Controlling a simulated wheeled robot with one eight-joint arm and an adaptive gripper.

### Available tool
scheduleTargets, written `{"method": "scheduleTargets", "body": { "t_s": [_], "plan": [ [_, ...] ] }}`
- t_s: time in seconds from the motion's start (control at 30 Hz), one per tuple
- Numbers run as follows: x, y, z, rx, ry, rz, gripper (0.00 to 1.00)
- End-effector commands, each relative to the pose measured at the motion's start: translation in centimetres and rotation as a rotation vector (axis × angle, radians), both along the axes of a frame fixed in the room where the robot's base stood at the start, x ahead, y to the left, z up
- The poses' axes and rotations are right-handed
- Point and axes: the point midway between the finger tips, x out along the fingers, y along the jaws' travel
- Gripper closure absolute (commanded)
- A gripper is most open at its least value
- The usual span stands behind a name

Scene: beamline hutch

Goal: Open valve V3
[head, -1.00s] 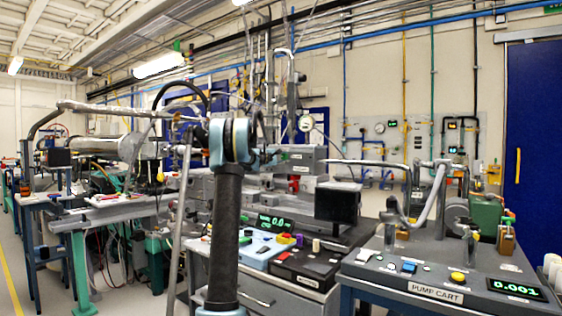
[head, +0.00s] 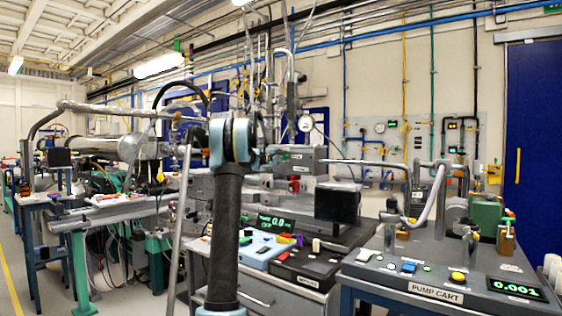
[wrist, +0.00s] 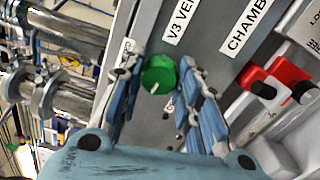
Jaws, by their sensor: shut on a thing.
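Valve V3's green round knob (wrist: 159,75) shows in the wrist view, with a small white mark on its face. It sits on a grey panel (wrist: 205,55) beside a label reading "V3 VEN", cut off by the frame edge. My gripper (wrist: 158,71) has its blue-padded fingers on both sides of the knob and is shut on it. The picture does not make clear how far the knob is turned. In the head view my arm hides most of the gripper, near the grey boxes.
Red and white switches with black tips (wrist: 275,85) stand right of the knob, near a "CHAMB" label. Steel pipework (wrist: 60,65) is at left.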

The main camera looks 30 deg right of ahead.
Motion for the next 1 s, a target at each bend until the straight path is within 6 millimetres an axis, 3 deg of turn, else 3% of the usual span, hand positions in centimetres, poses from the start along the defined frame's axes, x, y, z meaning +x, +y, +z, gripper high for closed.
{"method": "scheduleTargets", "body": {
  "t_s": [0.1,0.13,0.2,0.73,1.0],
  "plan": [
    [0.1,0.1,-0.1,0.002,-0.001,0.002,0.93],
    [0.1,0.0,-0.1,0.002,-0.001,0.002,0.62],
    [0.1,0.0,-0.1,0.002,-0.001,0.002,0.5],
    [-0.1,0.2,0.0,0.0,0.0,0.0,0.47],
    [-1.3,3.3,0.0,0.0,0.0,0.003,0.47]
  ]
}}
